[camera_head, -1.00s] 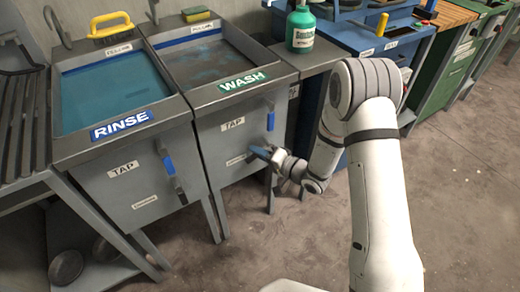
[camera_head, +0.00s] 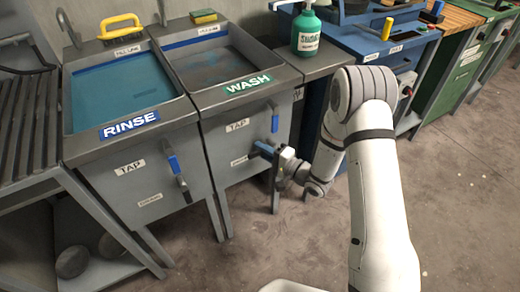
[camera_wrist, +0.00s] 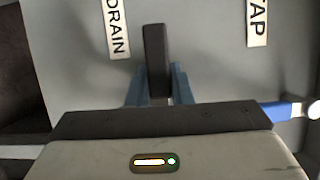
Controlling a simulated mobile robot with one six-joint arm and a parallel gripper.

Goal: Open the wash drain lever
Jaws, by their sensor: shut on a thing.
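The wash basin (camera_head: 219,66) is a grey steel sink with a green WASH sign (camera_head: 246,84). Its front panel has a TAP label (camera_head: 237,126) and a blue-handled tap lever (camera_head: 275,123). My gripper (camera_head: 263,149) is low at the right of that panel, under the tap lever. In the wrist view, my gripper's blue fingers (camera_wrist: 157,92) are shut on a dark grey bar, the drain lever (camera_wrist: 155,55), one finger on each side. The DRAIN label (camera_wrist: 117,28) is left of the lever, and the TAP label (camera_wrist: 257,20) is at the right. The lever's base is hidden by my gripper.
The rinse basin (camera_head: 70,100) with its own blue tap lever (camera_head: 174,163) stands to the left. The floor (camera_head: 465,180) at the right is open.

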